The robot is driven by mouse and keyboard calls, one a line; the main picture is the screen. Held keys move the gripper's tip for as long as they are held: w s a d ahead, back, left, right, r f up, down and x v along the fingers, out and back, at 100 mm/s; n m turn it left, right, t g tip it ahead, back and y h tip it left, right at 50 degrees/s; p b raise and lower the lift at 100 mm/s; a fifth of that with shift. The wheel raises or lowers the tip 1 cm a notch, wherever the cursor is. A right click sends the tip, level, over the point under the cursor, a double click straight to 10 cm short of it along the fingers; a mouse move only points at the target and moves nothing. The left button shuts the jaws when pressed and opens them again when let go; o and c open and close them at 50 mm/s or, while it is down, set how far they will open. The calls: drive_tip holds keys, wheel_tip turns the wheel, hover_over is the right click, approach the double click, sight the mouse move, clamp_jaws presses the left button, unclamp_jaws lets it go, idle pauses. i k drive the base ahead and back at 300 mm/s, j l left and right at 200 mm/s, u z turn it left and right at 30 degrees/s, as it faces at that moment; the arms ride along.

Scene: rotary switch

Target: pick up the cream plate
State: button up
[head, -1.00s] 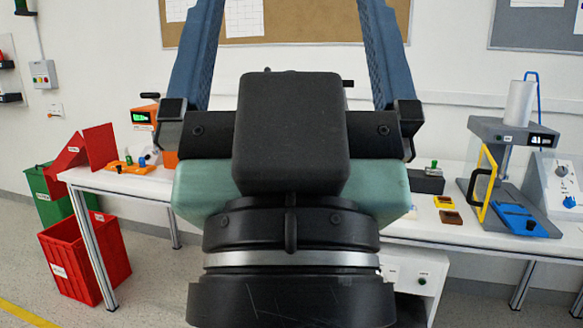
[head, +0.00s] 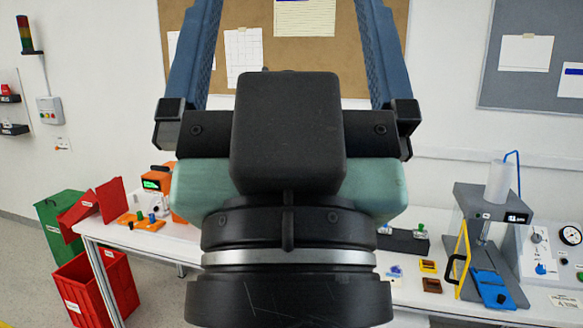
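I cannot make out a cream plate in the head view; my arm and gripper cover the middle of the bench. My gripper (head: 288,22) stands upright in front of the camera, its two blue fingers wide apart. Their tips run past the top edge of the picture. Nothing shows between the visible parts of the fingers. The white workbench (head: 450,308) runs behind my gripper on both sides.
On the bench at right are a yellow piece (head: 428,266), a brown piece (head: 432,285), a grey press (head: 487,240) and a gauge panel (head: 550,255). At left are an orange device (head: 161,182), a red bin (head: 92,292) and a green bin (head: 60,216).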

sight(395, 279)
drive_tip(key=i+l+z, duration=0.1)
drive_tip(key=i, duration=0.35)
drive_tip(key=i+l+z, duration=0.1)
drive_tip(key=i+l, duration=0.15)
drive_tip(key=i, duration=0.15)
